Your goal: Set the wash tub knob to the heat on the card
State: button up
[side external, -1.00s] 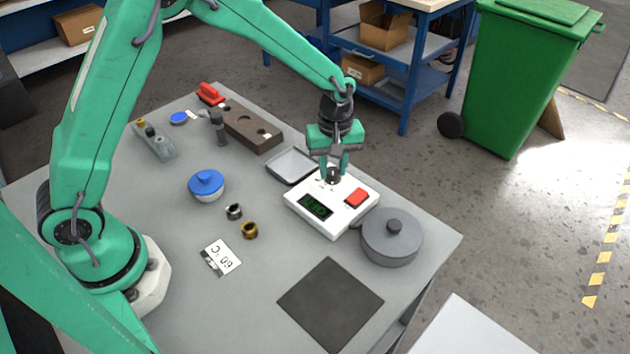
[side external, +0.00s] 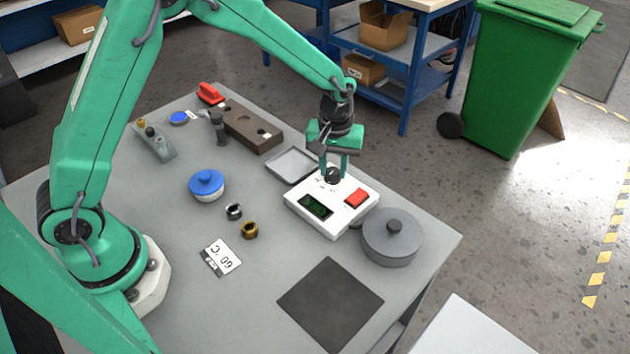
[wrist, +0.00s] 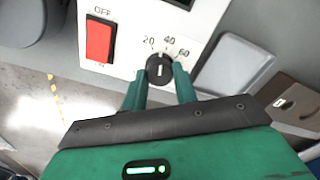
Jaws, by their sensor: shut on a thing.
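The wash tub control is a white box (side external: 302,216) with a dark display, a red switch (side external: 356,198) and a black knob (side external: 333,175). In the wrist view the knob (wrist: 160,68) has 20, 40 and 60 printed around it. Its pale mark points roughly toward the gap between 20 and 40; the exact setting is hard to tell. My gripper (side external: 334,172) comes down from above, and its fingers (wrist: 160,82) are shut on the knob's sides. A white card (side external: 221,257) lies flat on the table and reads 60 °C, upside down in the side view.
A grey lidded pot (side external: 391,240) stands close to the box's right. A shallow grey tray (side external: 291,165) lies behind it. A blue-lidded pot (side external: 206,185), two small rings (side external: 249,230) and a dark mat (side external: 330,304) are also on the table.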

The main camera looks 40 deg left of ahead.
aim_at(334, 171)
jog(key=m, duration=0.5)
jog(key=shift+m, duration=0.3)
jog(key=m, duration=0.5)
jog(key=shift+m, duration=0.3)
jog(key=shift+d, duration=0.1)
jog(key=o, duration=1)
jog(key=shift+c, duration=0.2)
jog(key=shift+r, duration=3.9)
